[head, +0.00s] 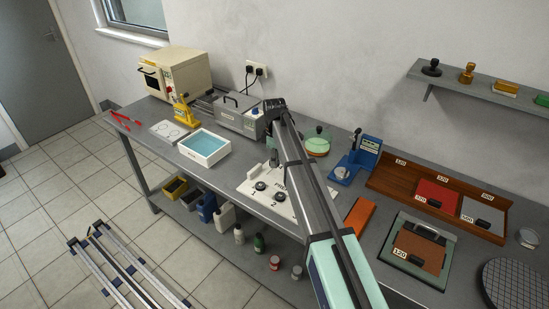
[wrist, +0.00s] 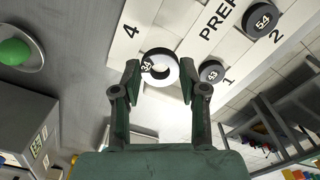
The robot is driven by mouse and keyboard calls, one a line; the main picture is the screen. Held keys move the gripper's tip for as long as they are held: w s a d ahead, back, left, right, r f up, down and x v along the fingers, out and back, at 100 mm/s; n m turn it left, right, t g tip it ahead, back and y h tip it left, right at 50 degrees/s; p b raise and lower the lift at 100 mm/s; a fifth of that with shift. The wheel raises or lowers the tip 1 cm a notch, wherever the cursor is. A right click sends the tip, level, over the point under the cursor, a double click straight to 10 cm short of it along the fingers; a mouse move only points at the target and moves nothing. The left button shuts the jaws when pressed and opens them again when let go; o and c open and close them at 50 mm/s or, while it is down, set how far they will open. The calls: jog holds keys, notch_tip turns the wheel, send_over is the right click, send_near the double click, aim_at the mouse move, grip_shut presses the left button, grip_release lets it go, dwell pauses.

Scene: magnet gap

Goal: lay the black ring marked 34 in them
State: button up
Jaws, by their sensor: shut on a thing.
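The black ring marked 34 (wrist: 149,67) is between the two fingertips of my gripper (wrist: 160,70) in the wrist view. The gripper is shut on it, with one finger at each side. Behind it is a white board (wrist: 183,18) lettered PREP, with numbered places. A ring marked 33 (wrist: 211,71) sits by number 1 and a ring marked 54 (wrist: 262,19) by number 2. In the head view the white board (head: 247,187) lies on the bench with two dark rings on it. My arm hides part of that area, and I cannot make out the held ring there.
A blue-filled white tray (head: 204,147), a grey machine (head: 240,118) and a yellow tool (head: 184,112) stand left of the board. A blue stand (head: 366,152), a green-filled dish (head: 317,142) and an orange bar (head: 358,216) are to the right.

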aim_at(274, 174)
jog(key=shift+f+b, duration=0.8)
jog(key=shift+f, duration=1.6)
jog(key=shift+f, duration=0.15)
jog(key=o, duration=1.1)
jog(key=c, duration=0.5)
jog(key=shift+r+p, duration=1.15)
jog(key=shift+r, duration=1.1)
